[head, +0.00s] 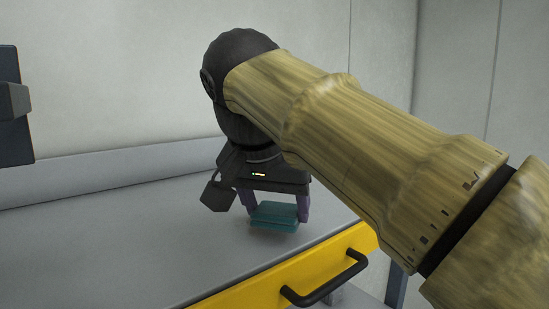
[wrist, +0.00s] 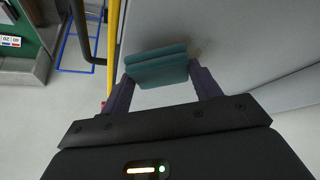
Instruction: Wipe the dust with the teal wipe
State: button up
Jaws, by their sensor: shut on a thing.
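The teal wipe (head: 273,216) is a small folded block between the fingers of my gripper (head: 276,208), low over the grey worktop (head: 110,240) close to its front edge. In the wrist view the teal wipe (wrist: 157,66) spans the two purple fingers of my gripper (wrist: 160,84), which are shut on it. I cannot tell for sure whether the wipe touches the worktop. A faint brownish smudge, perhaps the dust (wrist: 200,48), shows on the surface just beyond the wipe in the wrist view. My arm hides part of the worktop's right side.
A yellow drawer front (head: 285,275) with a black bar handle (head: 325,283) runs along the worktop's front edge. A raised grey ledge (head: 100,170) and wall close off the back. A dark panel (head: 14,110) stands at the left. The worktop's left part is clear.

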jog(key=shift+w+a+r+p, duration=0.1)
jog(key=shift+w+r+p, duration=0.15)
jog(key=shift+r+p, duration=0.15)
jog(key=shift+w+r+p, duration=0.2)
jog(key=shift+r+p, duration=0.1)
jog(key=shift+r, duration=0.2)
jog(key=shift+r+p, duration=0.4)
jog(key=shift+r, duration=0.05)
jog(key=r+p, duration=0.2)
jog(key=r, duration=0.1)
jog(key=shift+s+p, duration=0.3)
jog(key=shift+s, duration=0.1)
jog(key=shift+w+r, duration=0.1)
jog(key=shift+w, duration=0.05)
